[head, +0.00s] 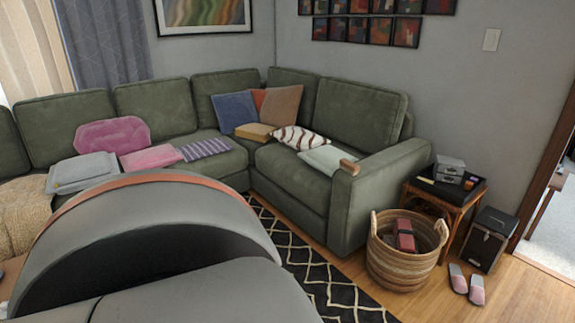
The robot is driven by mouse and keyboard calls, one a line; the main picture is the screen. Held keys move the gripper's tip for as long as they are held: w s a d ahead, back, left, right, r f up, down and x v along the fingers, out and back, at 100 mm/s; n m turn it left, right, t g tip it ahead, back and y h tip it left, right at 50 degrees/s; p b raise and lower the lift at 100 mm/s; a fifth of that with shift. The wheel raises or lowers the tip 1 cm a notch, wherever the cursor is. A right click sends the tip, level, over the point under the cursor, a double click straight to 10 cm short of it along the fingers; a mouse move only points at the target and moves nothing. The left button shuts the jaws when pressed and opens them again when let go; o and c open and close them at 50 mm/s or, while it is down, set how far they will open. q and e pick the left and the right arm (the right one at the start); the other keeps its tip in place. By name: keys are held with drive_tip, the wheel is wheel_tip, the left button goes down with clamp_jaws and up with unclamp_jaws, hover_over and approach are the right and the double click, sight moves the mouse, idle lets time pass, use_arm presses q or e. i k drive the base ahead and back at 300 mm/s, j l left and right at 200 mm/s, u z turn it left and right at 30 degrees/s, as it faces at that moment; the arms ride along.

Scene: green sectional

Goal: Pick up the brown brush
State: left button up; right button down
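A small brown block-shaped object (348,167), which may be the brown brush, sits at the inner edge of the green sectional's right armrest (385,165). It is too small to make out bristles. It lies at the end of a pale green folded cloth (325,157) on the seat. Neither of my grippers shows in the head view. A large grey part of my own body with a copper-coloured rim fills the lower left and hides the floor and part of the sofa there.
A wicker basket (398,275) holding red items stands by the armrest. Beside it are a side table (451,197) with small boxes, a black box (487,242) and pink slippers (467,283). A black patterned rug (318,282) lies before the sofa.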

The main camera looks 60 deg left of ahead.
sight(350, 167)
drive_tip(key=j+u, duration=0.1)
drive_tip(key=u, duration=1.6)
drive_tip(key=i, duration=2.75)
drive_tip(key=l, duration=0.1)
